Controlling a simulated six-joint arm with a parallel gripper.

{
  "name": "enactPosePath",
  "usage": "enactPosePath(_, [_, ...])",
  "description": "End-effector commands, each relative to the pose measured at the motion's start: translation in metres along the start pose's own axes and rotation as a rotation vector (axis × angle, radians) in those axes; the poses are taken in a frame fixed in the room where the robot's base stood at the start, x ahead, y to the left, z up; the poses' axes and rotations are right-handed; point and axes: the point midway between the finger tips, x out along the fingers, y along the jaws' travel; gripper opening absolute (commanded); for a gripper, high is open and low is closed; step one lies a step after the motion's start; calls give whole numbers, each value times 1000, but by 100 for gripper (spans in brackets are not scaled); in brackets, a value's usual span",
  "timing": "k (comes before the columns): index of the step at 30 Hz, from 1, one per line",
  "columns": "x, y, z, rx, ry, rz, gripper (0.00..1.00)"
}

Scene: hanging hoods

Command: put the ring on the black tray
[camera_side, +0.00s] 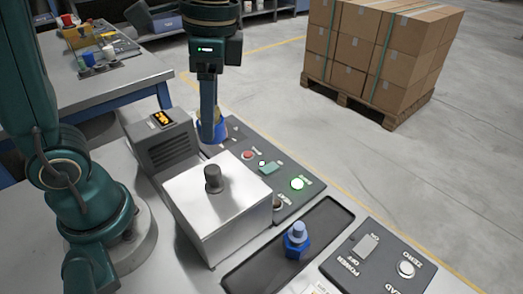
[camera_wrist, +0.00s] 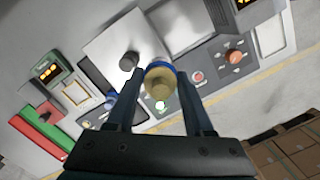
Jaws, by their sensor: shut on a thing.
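My gripper (camera_side: 208,135) points down above the control panel, behind the metal box. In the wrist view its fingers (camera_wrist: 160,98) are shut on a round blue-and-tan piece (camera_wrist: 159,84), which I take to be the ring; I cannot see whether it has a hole. In the side view the piece (camera_side: 218,130) is partly hidden by a finger. The black tray (camera_side: 326,217) is a long shallow recess at the front right of the bench. A blue fitting with a lighter top (camera_side: 297,240) stands upright in it. The held piece is apart from the tray.
A metal box with a dark knob (camera_side: 213,180) stands between my gripper and the tray's left end. A grey display unit (camera_side: 163,138) is left of my gripper. A panel with buttons (camera_side: 272,168) lies behind the tray; a switch panel (camera_side: 378,260) lies to its right.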

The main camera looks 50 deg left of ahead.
Motion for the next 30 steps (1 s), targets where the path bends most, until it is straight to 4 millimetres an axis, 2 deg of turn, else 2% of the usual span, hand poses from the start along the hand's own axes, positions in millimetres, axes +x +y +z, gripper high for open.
enactPosePath(1, [-1,13,-11,-5,1,4,0])
enactPosePath(6, [-4,59,-40,-83,-1,19,0])
enactPosePath(9, [-5,86,-50,-125,-5,27,0])
enactPosePath(15, [-5,126,-59,-187,-18,35,0])
enactPosePath(26, [-4,166,-60,-246,-35,38,0])
enactPosePath(30, [9,164,-62,-250,-37,38,0])
